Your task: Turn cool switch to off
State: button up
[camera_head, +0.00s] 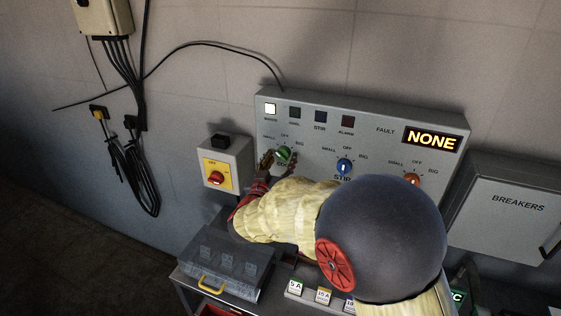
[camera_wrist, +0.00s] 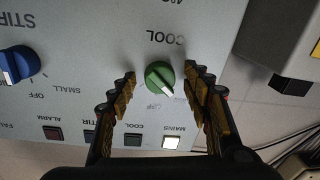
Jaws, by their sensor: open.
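The cool switch is a green round knob with a white pointer line on the grey control panel (camera_head: 375,120). It shows in the head view (camera_head: 284,153) and near the middle of the wrist view (camera_wrist: 158,76). In the upside-down wrist view its pointer slants down and right, to the right of the faint OFF label (camera_wrist: 153,106). My gripper (camera_head: 279,163) is open at the knob.
A blue stir knob (camera_head: 344,166) and an orange knob (camera_head: 412,180) are on the same panel. The mains lamp (camera_head: 270,108) is lit white; the display (camera_head: 432,139) reads NONE. A red-and-yellow switch box (camera_head: 218,171) is left of the panel.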

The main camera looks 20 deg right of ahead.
jog(key=shift+c, duration=0.4)
jog(key=c, duration=1.1)
jog(key=shift+a+f+m+h+b, duration=0.1)
jog(key=shift+m+h+b, duration=0.05)
jog(key=shift+m+b, duration=2)
jog(key=shift+a+m+h+b, duration=0.15)
jog(key=shift+m+b, duration=1.25)
jog(key=shift+m, duration=1.45)
jog(key=shift+d, duration=0.1)
jog(key=o, duration=1.2)
